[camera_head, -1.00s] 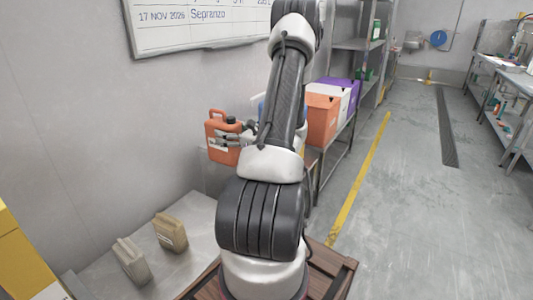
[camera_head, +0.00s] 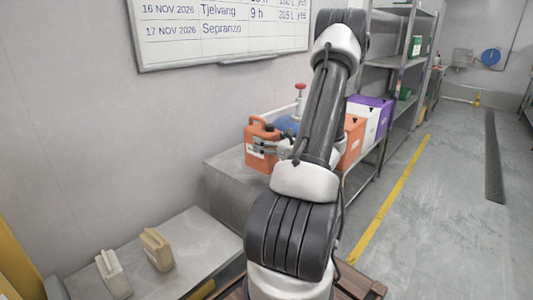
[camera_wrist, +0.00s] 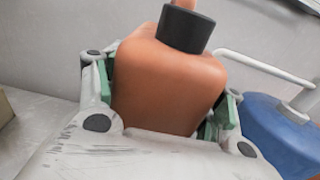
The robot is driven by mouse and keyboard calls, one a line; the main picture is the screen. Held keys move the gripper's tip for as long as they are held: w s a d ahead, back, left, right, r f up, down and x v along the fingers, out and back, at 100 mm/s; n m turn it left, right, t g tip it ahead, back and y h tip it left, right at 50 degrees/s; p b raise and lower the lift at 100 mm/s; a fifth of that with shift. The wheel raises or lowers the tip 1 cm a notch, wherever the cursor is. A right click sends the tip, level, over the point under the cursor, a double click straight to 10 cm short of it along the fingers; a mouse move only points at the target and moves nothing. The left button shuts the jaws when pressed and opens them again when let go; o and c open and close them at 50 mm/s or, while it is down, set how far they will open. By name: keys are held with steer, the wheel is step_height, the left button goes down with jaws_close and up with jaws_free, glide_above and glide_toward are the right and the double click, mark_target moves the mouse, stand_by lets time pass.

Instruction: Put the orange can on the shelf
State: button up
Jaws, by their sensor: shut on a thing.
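The orange can (camera_head: 260,152) is a jug with a handle and a black cap. My gripper (camera_head: 270,148) is shut on it from the right in the head view. The can also fills the middle of the wrist view (camera_wrist: 165,85), upright or nearly so, with a finger on each side. A grey metal shelf unit (camera_head: 385,62) stands behind my arm. A low metal counter (camera_head: 228,172) lies below the can; whether the can touches it, I cannot tell.
A blue object (camera_head: 286,125) is close beyond the can. Orange, white and purple boxes (camera_head: 372,120) stand on a lower level to the right. The floor at right is open.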

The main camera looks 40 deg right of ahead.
mark_target(265, 163)
steer(key=shift+f, duration=1.95)
steer(key=o, duration=1.5)
steer(key=shift+f, duration=0.1)
